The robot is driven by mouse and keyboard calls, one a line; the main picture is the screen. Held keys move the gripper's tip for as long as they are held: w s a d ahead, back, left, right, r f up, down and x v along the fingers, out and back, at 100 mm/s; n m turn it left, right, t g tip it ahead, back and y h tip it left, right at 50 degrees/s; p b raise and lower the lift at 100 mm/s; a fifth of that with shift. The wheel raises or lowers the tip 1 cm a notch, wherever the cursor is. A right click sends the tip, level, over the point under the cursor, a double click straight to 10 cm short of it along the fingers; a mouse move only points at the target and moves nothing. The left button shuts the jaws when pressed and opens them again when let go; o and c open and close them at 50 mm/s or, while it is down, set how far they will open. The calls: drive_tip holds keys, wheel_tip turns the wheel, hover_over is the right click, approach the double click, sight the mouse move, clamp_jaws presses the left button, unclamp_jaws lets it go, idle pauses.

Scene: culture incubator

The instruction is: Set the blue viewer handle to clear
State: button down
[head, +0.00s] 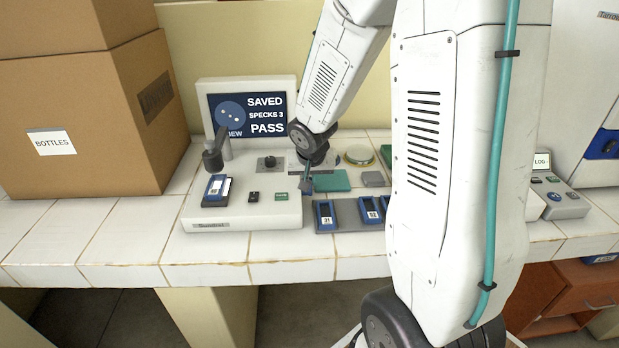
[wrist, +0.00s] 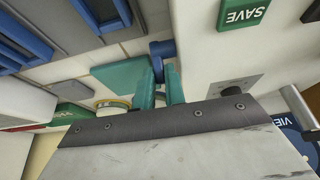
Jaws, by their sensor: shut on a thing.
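The viewer (head: 240,212) is a pale console on the tiled bench, with a screen (head: 250,115) reading SAVED, SPECKS 3, PASS. Its blue handle (wrist: 162,48) sticks out from the console's side in the wrist view. My gripper (head: 306,179) is at the console's right edge. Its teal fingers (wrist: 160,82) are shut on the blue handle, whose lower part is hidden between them. I cannot read a clear mark or the handle's setting. A green SAVE button (wrist: 243,12) is on the console. A blue-framed slide (head: 218,187) sits at the console's left.
A grey rack (head: 348,216) with blue slides stands close to the right of the console. A teal block (head: 331,181) and a round dish (head: 359,155) lie behind it. A BOTTLES carton (head: 90,120) stands at left. The bench front left is clear.

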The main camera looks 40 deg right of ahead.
drive_tip(key=c, duration=1.7)
unclamp_jaws()
drive_tip(key=shift+d, duration=0.1)
drive_tip(key=shift+c, duration=0.2)
drive_tip(key=shift+r, duration=0.1)
drive_tip(key=v, duration=0.7)
drive_tip(key=shift+s+r, duration=0.15)
drive_tip(key=shift+r, duration=0.15)
